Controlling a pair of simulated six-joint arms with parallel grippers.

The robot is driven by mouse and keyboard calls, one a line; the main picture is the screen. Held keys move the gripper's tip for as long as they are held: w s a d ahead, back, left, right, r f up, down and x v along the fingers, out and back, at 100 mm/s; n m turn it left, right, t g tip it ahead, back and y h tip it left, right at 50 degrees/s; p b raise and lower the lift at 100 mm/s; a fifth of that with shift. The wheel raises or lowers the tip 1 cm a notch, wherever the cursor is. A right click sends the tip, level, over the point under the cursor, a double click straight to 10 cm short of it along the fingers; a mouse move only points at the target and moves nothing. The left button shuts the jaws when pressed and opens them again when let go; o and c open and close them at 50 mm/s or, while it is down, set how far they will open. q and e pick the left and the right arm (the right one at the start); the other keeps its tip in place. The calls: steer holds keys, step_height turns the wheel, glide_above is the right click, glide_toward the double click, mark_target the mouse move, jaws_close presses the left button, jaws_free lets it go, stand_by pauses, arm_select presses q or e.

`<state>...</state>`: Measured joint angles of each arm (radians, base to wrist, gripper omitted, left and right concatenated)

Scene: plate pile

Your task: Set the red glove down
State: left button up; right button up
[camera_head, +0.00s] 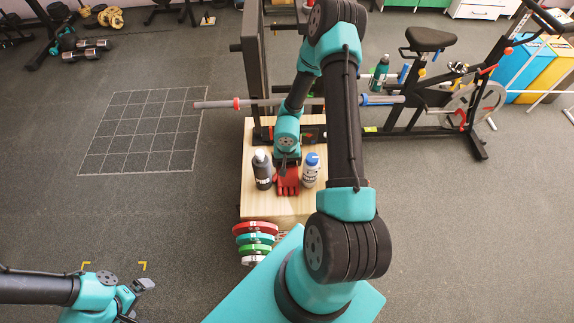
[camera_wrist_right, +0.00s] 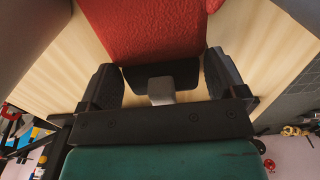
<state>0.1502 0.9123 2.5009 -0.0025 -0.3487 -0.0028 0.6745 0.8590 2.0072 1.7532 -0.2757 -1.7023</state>
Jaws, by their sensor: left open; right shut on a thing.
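The red glove (camera_head: 288,187) is at the top of the wooden box (camera_head: 262,208), between a dark bottle and a grey bottle. My right gripper (camera_head: 288,164) comes down over it from behind and is shut on it. In the right wrist view the red glove (camera_wrist_right: 148,30) fills the top middle, at the tips of my right gripper (camera_wrist_right: 162,72), with pale wood around it. I cannot tell whether the glove bears fully on the wood. My left gripper (camera_head: 138,297) is open and empty at the lower left, far from the glove.
The dark bottle (camera_head: 262,172) and the grey bottle with a blue cap (camera_head: 310,171) stand close on either side of the glove. A pile of coloured plates (camera_head: 255,240) is in front of the box. A barbell (camera_head: 215,104) crosses behind. Open floor lies to the left.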

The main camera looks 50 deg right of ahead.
step_height(320, 180, up, 28)
stand_by(0.7)
steer(key=shift+w, duration=0.1)
stand_by(0.5)
steer(key=w+a+f+n, duration=0.2)
steer(key=w+a, duration=0.9)
steer(key=w, duration=0.4)
steer(key=w+a+f+n, duration=0.3)
steer(key=w+a, duration=0.8)
steer(key=w, duration=0.4)
steer(key=shift+w+a+f, duration=0.15)
steer(key=shift+a+f, duration=0.2)
